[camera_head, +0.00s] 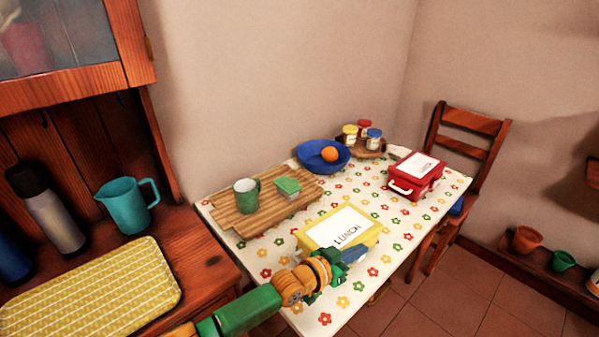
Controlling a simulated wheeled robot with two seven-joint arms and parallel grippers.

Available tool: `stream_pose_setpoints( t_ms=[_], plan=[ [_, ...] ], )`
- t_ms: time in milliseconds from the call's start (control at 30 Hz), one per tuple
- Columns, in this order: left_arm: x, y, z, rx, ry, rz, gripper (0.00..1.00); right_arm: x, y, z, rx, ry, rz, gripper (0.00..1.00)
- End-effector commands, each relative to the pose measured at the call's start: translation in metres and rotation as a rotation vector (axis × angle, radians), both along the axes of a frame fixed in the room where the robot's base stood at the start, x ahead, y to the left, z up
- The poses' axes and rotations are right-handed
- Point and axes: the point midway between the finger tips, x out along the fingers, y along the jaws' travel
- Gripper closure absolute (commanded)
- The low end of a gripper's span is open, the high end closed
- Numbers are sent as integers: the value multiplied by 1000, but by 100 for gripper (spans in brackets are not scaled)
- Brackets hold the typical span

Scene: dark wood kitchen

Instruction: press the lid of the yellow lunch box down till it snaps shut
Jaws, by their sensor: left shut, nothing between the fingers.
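The yellow lunch box (311,238) sits on the flowered table, with a white "LUNCH" label (338,227) on its lid. Whether the lid is fully closed cannot be told from here. My left gripper (355,253) is shut and empty, at the near right edge of the box. It covers part of the box's near side. Whether the fingertips touch the box cannot be told. My right gripper is not in view.
A red lunch box (416,187) stands at the right. A wooden board (234,220) bears a green mug (246,195). A blue bowl (311,155) with an orange and several jars (374,138) stand at the back. The flowered tablecloth (405,221) is clear right of the yellow box.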

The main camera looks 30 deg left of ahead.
Motion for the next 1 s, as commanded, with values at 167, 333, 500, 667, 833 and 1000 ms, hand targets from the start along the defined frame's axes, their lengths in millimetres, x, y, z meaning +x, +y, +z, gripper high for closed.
stream_pose_setpoints(
  t_ms=[167, 333, 500, 667, 833, 1000],
  plan=[
    [0, 0, 2, 0, 0, 0, 100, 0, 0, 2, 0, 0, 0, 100],
    [1, -1, 30, -1, -1, 2, 100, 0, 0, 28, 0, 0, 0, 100],
    [-21, 8, 51, 1, 3, 3, 100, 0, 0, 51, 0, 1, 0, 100],
    [-61, 27, 58, 2, 2, 3, 100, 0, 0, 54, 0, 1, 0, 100],
    [-82, 37, 63, 1, 1, 4, 100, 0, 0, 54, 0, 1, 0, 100],
    [-86, 39, 64, 1, 0, 4, 100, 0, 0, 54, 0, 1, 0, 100]
  ],
)
